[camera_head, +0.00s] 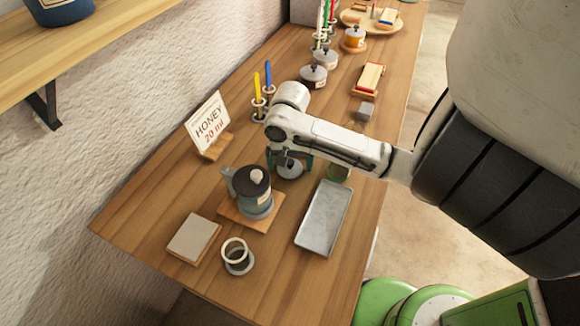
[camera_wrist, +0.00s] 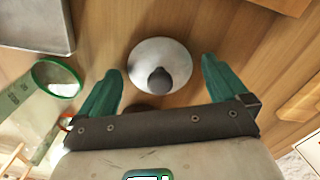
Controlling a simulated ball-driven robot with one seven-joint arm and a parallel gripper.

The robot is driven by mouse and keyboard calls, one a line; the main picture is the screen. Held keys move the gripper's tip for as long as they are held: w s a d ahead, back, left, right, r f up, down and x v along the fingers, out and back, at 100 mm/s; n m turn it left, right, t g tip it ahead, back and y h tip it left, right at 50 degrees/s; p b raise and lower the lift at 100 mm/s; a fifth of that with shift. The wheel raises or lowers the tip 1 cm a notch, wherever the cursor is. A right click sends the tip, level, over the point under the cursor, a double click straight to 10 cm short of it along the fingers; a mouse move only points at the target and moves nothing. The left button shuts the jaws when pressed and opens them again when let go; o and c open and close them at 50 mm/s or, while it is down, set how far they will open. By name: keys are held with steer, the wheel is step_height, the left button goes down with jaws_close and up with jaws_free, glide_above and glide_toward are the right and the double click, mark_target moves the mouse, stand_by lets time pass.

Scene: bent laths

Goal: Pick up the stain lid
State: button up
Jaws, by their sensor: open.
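A round pale grey lid with a dark knob lies flat on the wooden table; it fits the stain lid, though no marking on it is readable. It shows in the wrist view (camera_wrist: 150,52) and, partly hidden under my arm, in the head view (camera_head: 290,171). My gripper (camera_head: 289,160) is open above it, with teal fingers pointing down. In the wrist view my gripper (camera_wrist: 161,68) has one finger on each side of the lid, with gaps between both fingers and the lid. Nothing is held.
A metal tray (camera_head: 323,218) and a green-rimmed glass jar (camera_wrist: 57,77) are near the lid. A pot (camera_head: 252,190) on a wooden board and a honey sign (camera_head: 208,123) stand left. Lidded jars (camera_head: 313,76) stand further back. The table's right edge is close to the tray.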

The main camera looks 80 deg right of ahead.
steer(key=c, duration=1)
